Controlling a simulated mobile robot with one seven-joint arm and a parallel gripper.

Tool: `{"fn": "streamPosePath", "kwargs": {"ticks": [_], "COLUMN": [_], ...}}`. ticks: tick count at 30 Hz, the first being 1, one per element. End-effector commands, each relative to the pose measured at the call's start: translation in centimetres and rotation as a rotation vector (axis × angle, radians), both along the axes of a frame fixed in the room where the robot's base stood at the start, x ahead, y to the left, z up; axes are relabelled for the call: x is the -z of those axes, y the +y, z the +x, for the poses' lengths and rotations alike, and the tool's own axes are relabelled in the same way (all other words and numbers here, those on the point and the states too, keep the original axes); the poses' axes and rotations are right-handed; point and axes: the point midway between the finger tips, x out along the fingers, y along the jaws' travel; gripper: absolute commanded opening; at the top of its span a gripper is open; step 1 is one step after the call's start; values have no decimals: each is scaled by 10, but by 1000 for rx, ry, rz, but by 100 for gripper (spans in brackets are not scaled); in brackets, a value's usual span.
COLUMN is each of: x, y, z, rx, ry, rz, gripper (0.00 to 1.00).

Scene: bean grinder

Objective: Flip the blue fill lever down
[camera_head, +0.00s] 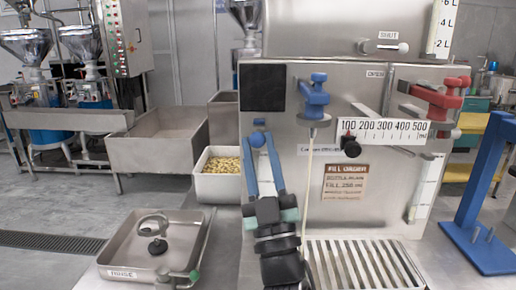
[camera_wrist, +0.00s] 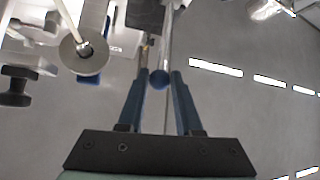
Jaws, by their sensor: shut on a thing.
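A round blue knob (camera_wrist: 159,80) sits between the fingertips of my gripper (camera_wrist: 158,73) in the wrist view, with a metal rod behind it. The knob (camera_head: 258,139) also shows in the head view at the left edge of the steel machine's front. My gripper (camera_head: 260,145) points upward there, its blue fingers closed on the knob. Whether the knob belongs to the fill lever cannot be seen clearly. A blue valve handle (camera_head: 315,92) stands upright to the right, above a nozzle (camera_head: 313,121). A thin pale line (camera_head: 308,165) runs down from the nozzle.
A red valve handle (camera_head: 441,100) is at the right, beside the volume scale (camera_head: 385,131). A slatted drain tray (camera_head: 362,262) lies below the machine front. A rinse basin (camera_head: 180,248) is at lower left, and a bin of beans (camera_head: 220,177) stands behind it.

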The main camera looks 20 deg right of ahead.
Motion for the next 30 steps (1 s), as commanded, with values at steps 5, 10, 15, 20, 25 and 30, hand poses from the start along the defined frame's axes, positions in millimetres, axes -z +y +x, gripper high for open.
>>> {"fn": "streamPosePath", "kwargs": {"ticks": [5, 10, 15, 20, 25, 30], "x": [10, 10, 8, 6, 6, 18], "y": [0, 1, 0, 0, -1, 0], "z": [6, 6, 5, 4, 3, -8], "rx": [2, 1, 2, 2, 2, 3], "ry": [28, 27, 23, 18, 15, 16], "rz": [6, 5, 5, 4, 4, 5], "gripper": [0, 0, 61, 64, 64, 64]}}
